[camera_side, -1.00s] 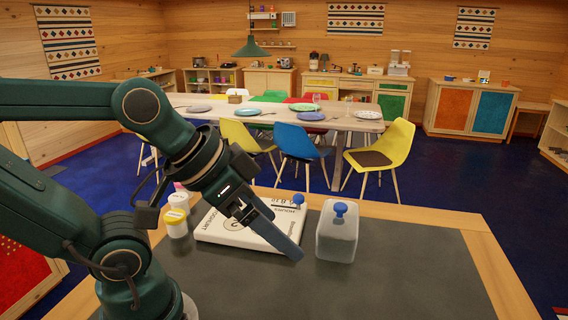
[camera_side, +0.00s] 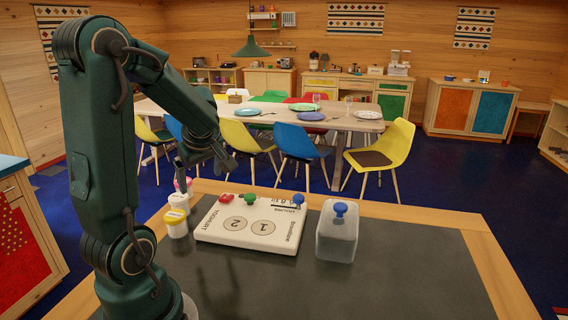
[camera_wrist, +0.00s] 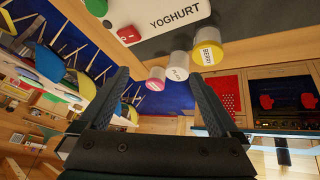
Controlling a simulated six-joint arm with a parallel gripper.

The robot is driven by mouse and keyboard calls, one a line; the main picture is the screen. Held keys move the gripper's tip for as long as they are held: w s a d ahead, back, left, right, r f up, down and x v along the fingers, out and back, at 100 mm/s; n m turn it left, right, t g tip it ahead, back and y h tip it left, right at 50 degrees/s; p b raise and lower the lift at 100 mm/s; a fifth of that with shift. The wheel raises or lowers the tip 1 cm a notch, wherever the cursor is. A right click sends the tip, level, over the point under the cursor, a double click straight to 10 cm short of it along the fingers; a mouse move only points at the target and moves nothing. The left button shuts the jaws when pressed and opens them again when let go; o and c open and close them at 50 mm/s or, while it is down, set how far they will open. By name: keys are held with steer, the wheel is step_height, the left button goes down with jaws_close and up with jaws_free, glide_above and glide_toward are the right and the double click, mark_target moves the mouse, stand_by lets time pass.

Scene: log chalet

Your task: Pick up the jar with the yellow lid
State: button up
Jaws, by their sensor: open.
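The jar with the yellow lid (camera_side: 175,218) stands upright at the left edge of the table, nearest in a row of three small jars. It also shows in the wrist view (camera_wrist: 208,55), at the right end of the row. Beside it are a white-lidded jar (camera_side: 179,201) and a pink-lidded jar (camera_side: 182,184). My gripper (camera_side: 203,172) is open and empty, close to the far, pink-lidded end of the row. In the wrist view my fingers (camera_wrist: 158,82) spread on either side of the pink-lidded jar, apart from the yellow-lidded one.
A white yoghurt board (camera_side: 249,225) with red, green and blue knobs lies right of the jars. A clear container with a blue knob (camera_side: 337,235) stands further right. The dark front of the tabletop (camera_side: 400,275) is clear. A dining table and chairs are behind.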

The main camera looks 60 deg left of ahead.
mark_target(174, 214)
steer(key=s+f+n+g, duration=0.1)
steer(key=s, duration=0.1)
steer(key=s+f+n+h, duration=0.1)
steer(key=s+f, duration=0.1)
steer(key=s+f+n+g+h, duration=0.1)
steer(key=s+f, duration=0.1)
steer(key=shift+s+g, duration=0.1)
steer(key=shift+g, duration=0.2)
steer(key=shift+s+a+f, duration=0.2)
steer(key=shift+a+f, duration=0.1)
steer(key=shift+f, duration=0.2)
steer(key=shift+x, duration=2.05)
steer(key=shift+w+d, duration=0.1)
jaws_close()
steer(key=shift+r, duration=0.2)
